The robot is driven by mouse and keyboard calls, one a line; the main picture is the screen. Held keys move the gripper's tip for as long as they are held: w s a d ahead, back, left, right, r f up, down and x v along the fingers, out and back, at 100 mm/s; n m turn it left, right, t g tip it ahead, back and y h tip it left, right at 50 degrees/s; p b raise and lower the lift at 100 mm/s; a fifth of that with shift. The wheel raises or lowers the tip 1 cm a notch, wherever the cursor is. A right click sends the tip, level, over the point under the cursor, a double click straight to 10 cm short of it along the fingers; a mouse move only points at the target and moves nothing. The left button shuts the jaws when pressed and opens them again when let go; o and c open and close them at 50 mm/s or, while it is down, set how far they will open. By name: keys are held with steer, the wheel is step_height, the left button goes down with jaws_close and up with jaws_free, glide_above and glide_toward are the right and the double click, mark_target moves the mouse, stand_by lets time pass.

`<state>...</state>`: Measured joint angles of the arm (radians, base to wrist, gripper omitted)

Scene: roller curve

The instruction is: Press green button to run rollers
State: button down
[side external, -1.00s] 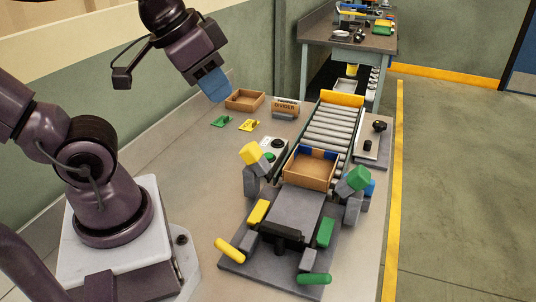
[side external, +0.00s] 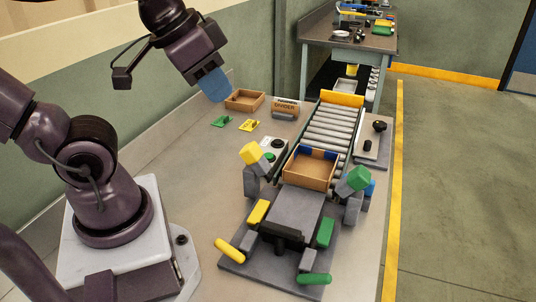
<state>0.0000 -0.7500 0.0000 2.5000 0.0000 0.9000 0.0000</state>
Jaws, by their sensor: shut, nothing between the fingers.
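The green button (side external: 269,156) is small and round, on a light control box (side external: 272,148) left of the conveyor. A dark round knob sits on the same box, and the yellow block partly covers the box's near side. The rollers (side external: 333,125) form a grey inclined track with a yellow bar at the far end. A brown open box (side external: 310,168) with blue pieces inside sits at the near end of the rollers. My gripper (side external: 215,88) is shut and empty, with blue fingers pointing down, up and left of the button and well apart from it.
A yellow block (side external: 250,152) and a green block (side external: 359,178) stand on grey posts beside the box. A small wooden tray (side external: 245,94), green and yellow pieces and a divider holder (side external: 286,106) lie behind. The table's left middle is clear.

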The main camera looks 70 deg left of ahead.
stand_by(0.7)
steer(key=n+t+h, duration=0.1)
steer(key=n+t, duration=0.2)
steer(key=n, duration=2.2)
glide_above(268, 156)
step_height(268, 156, down, 19)
steer(key=shift+w+a+f, duration=0.1)
steer(key=shift+f, duration=0.05)
steer(key=shift+f, duration=4.4)
